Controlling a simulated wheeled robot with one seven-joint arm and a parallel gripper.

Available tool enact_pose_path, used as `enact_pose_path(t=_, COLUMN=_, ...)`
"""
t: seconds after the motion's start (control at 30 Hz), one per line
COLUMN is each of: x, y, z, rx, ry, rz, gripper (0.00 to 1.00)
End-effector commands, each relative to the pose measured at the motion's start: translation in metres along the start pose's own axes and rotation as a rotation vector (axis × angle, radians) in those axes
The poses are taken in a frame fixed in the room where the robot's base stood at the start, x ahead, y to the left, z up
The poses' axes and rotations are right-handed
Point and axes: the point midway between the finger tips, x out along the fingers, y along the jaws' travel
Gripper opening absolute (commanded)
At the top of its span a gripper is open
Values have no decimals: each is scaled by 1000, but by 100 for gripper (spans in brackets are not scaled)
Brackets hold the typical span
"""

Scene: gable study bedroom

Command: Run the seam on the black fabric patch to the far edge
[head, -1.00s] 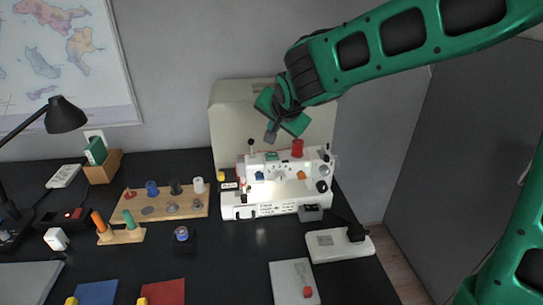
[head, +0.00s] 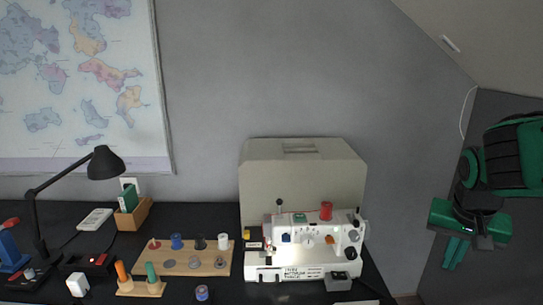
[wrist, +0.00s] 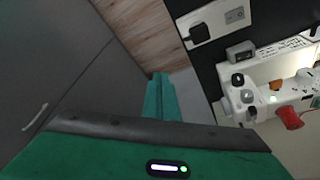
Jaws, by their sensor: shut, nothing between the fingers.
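The white sewing machine (head: 300,262) stands on the black desk with a red thread spool (head: 326,211) on top and its work light on. It also shows at the right of the wrist view (wrist: 248,104). I cannot make out the black fabric patch or any seam; dark cloth would be hard to tell from the dark desk. My gripper (head: 456,252) hangs to the right of the machine, well apart from it, fingers pointing down, shut and empty. In the wrist view its green fingers (wrist: 160,97) lie together, over the wooden floor beside the desk.
A beige case (head: 300,165) stands behind the machine. A wooden spool board (head: 190,262) and a black lamp (head: 106,163) are to the left. A white plate with a black block (wrist: 198,34) lies near the desk edge. A sloped ceiling is at upper right.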

Motion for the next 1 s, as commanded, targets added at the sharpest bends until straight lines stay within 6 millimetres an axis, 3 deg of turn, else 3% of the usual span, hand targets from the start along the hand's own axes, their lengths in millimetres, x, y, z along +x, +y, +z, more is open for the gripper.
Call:
enact_pose_path(t=0.03, x=-1, y=28, z=18, rx=2, ry=-48, rz=11, gripper=0)
enact_pose_path(t=0.1, x=-2, y=58, z=45, rx=-8, ry=-122, rz=15, gripper=0)
enact_pose_path(t=0.2, x=-4, y=87, z=81, rx=-27, ry=-213, rz=1, gripper=0)
enact_pose_path(t=0.4, x=-8, y=111, z=122, rx=-53, ry=-312, rz=-38, gripper=0)
enact_pose_path(t=0.93, x=-8, y=112, z=125, rx=-58, ry=-320, rz=-42, gripper=0)
enact_pose_path(t=1.0, x=-1, y=106, z=117, rx=-59, ry=-331, rz=-34, gripper=0)
